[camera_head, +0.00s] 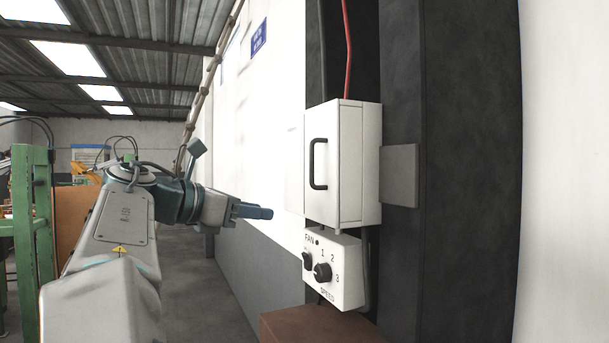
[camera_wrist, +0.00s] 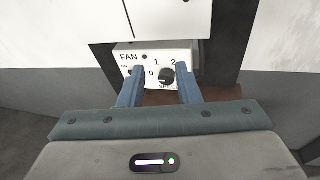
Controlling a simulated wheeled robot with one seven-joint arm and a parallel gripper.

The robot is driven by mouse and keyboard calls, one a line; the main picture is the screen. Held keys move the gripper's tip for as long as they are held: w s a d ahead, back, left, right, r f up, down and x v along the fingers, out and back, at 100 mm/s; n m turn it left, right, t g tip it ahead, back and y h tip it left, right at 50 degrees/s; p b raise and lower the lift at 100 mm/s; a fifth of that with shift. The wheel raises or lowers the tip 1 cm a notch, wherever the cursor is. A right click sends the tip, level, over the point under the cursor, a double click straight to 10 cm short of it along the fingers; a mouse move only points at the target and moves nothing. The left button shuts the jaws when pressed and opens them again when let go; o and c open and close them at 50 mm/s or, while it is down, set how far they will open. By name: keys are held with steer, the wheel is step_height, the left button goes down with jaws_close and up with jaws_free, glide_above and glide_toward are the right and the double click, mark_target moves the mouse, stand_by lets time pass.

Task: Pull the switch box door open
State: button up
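The switch box (camera_head: 358,165) is a white box on a dark column at the right of the head view. Its door (camera_head: 322,185) looks shut and carries a black vertical handle (camera_head: 318,164). In the wrist view only the lower part of the box (camera_wrist: 165,18) shows at the top, and the handle is out of that view. My gripper (camera_head: 270,212) is left of the box and lower than the handle, apart from it. In the wrist view the two blue fingers of my gripper (camera_wrist: 160,80) stand apart with nothing held between them.
A white fan speed control (camera_head: 333,270) with a black knob hangs just below the box; it also shows between my fingers in the wrist view (camera_wrist: 150,58). A brown box (camera_head: 300,326) is under it. A red cable (camera_head: 347,45) runs up from the switch box. A green frame (camera_head: 24,230) stands far left.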

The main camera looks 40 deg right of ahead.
steer(key=s+a+r+h, duration=0.2)
steer(key=s+a+r, duration=0.25)
steer(key=r, duration=0.35)
steer(key=d+p, duration=0.3)
steer(key=d, duration=1)
steer(key=shift+w+d+r+g+p, duration=0.15)
steer(key=shift+w+d+g+p, duration=0.05)
steer(key=shift+g+p, duration=0.2)
jaws_close()
